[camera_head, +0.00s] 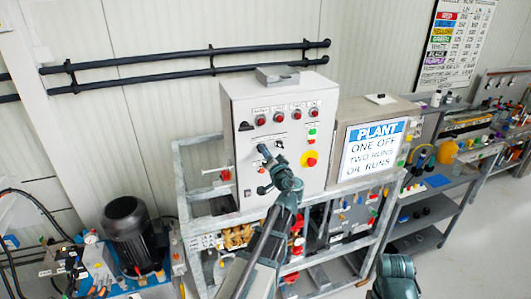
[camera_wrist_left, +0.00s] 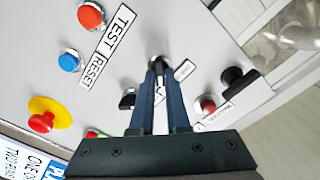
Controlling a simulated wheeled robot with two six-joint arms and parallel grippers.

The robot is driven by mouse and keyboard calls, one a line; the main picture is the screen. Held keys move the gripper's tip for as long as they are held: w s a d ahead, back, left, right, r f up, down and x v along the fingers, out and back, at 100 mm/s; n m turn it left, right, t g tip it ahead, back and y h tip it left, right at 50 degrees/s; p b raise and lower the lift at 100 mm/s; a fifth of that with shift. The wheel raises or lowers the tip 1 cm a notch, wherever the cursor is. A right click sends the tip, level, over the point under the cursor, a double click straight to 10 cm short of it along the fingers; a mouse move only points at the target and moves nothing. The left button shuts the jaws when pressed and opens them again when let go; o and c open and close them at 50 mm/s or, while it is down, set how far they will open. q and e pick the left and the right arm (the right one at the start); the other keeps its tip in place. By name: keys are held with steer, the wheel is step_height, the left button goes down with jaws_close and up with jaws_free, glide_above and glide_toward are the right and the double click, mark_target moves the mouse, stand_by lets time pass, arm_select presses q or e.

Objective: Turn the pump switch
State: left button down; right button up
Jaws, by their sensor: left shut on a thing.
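The grey control panel (camera_head: 245,105) stands upright in front of the wall. My left gripper (camera_head: 265,152) reaches up to the middle of its front face. In the left wrist view, the two blue fingers (camera_wrist_left: 159,70) are close together, with their tips around a small dark switch (camera_wrist_left: 157,60) with a metal ring. The gripper is shut on it. The fingers hide most of the switch, so I cannot tell which way it points. Only a teal part of my right arm shows at the bottom of the head view; its gripper is out of view.
A red-and-yellow emergency stop (camera_head: 309,159) sits right of the fingers; it also shows in the left wrist view (camera_wrist_left: 45,118). Red (camera_wrist_left: 91,15) and blue (camera_wrist_left: 69,61) buttons are nearby. A PLANT sign (camera_head: 374,148) stands right; a black motor (camera_head: 127,218) stands left.

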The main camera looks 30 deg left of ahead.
arm_select(q)
steer(key=c, duration=0.9)
jaws_free()
steer(key=v, duration=1.3)
steer(key=shift+s+d, duration=0.25)
steer(key=shift+s, duration=0.05)
steer(key=s+d+f+g+h+b, duration=0.3)
steer(key=d+f+b, duration=0.1)
steer(key=f, duration=0.7)
steer(key=s+d+f+g+h+b, duration=0.2)
steer(key=s+d+f+g+b, duration=0.15)
steer(key=f, duration=0.65)
steer(key=s+d+f+m+g+h+b, duration=0.2)
steer(key=s+d+f, duration=0.4)
steer(key=d, duration=0.3)
steer(key=s+d+f+m+g+h+b, duration=0.2)
steer(key=s+d+f+g+h+b, duration=0.1)
steer(key=d+f, duration=0.5)
steer(key=s+d+h+b, duration=0.1)
steer(key=s+h, duration=0.1)
steer(key=shift+s+d+f+m+h, duration=0.2)
steer(key=shift+s+m+h, duration=0.1)
steer(key=shift+s, duration=0.05)
